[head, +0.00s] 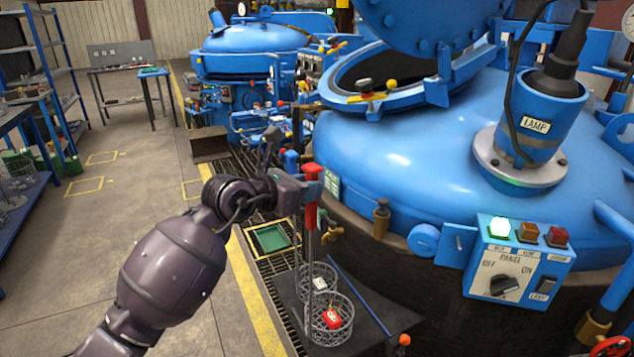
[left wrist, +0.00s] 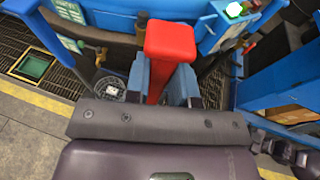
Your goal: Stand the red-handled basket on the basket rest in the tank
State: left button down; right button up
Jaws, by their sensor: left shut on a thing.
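My left gripper (head: 312,182) is shut on the upright red handle (head: 311,208) beside the large blue furnace. In the left wrist view the red handle (left wrist: 170,55) stands up between the blue fingers (left wrist: 167,88). Below it in the head view, a wire basket with a red tag (head: 333,338) stands in front of a wire basket with a white tag (head: 319,267). The red handle's rod runs down towards these baskets, but I cannot tell exactly where it joins. The white-tagged basket also shows in the left wrist view (left wrist: 110,89). I cannot make out the basket rest. My right gripper is out of view.
The baskets are on a dark plate (head: 368,323), crossed by a blue rod (head: 360,293) with an orange knob. The blue furnace (head: 400,150), with its open port, and the control panel (head: 518,262) stand to the right.

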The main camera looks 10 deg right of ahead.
pick_arm(q)
jog(key=f+v, duration=0.2)
jog(key=v, duration=1.1)
jog(key=s+a+f+v, duration=0.1)
jog(key=f+v, duration=0.1)
jog(key=v, duration=1.2)
jog(key=shift+f, duration=0.4)
jog(key=shift+a, duration=0.1)
